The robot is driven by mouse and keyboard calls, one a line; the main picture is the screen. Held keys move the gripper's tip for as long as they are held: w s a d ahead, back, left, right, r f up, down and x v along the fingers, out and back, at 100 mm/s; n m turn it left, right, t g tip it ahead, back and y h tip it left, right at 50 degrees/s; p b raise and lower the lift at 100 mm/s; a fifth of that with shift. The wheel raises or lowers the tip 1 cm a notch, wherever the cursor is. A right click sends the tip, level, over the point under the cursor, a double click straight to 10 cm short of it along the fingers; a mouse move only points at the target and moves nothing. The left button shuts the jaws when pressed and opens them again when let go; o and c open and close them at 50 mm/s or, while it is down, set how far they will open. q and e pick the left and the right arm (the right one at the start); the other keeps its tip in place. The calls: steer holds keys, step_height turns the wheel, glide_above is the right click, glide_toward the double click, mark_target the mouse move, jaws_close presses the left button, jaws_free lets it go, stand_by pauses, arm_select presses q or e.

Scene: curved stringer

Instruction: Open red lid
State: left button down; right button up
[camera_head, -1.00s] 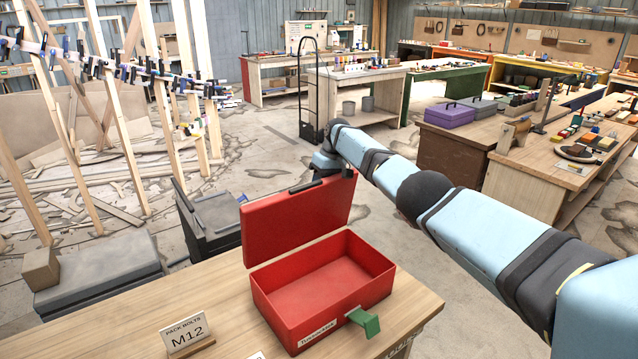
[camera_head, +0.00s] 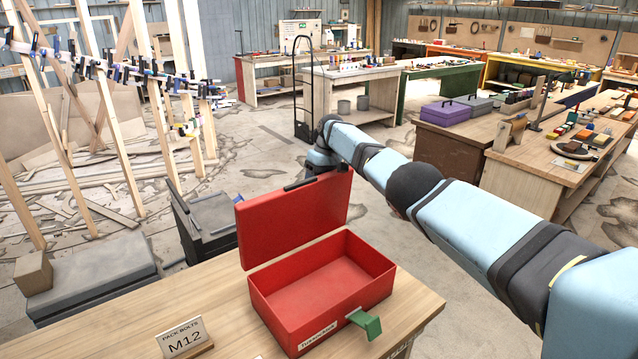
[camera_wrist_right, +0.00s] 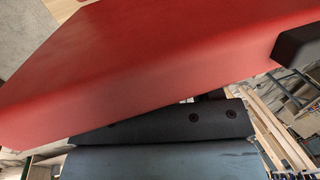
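A red metal box (camera_head: 322,305) stands on the wooden bench, empty inside as far as I can see. Its red lid (camera_head: 293,222) stands up at the box's back edge, wide open. A dark handle (camera_head: 301,184) is on the lid's upper edge. A green latch (camera_head: 364,322) juts from the box's front. My right arm reaches in from the right, and its end is behind the lid's upper right corner. The lid (camera_wrist_right: 150,60) fills the upper part of the right wrist view. My right gripper's fingers are hidden. My left gripper is not in view.
The wooden bench (camera_head: 235,310) holds a "Pack Bolts M12" sign (camera_head: 184,338) left of the box. A dark grey cabinet (camera_head: 210,225) stands behind the bench. A workbench with a purple toolbox (camera_head: 447,112) is beyond my right arm.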

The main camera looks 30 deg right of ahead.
steer(key=shift+w, duration=0.1)
steer(key=shift+d+r, duration=0.1)
steer(key=shift+r, duration=0.25)
steer(key=p+v, duration=0.2)
steer(key=v, duration=1.1)
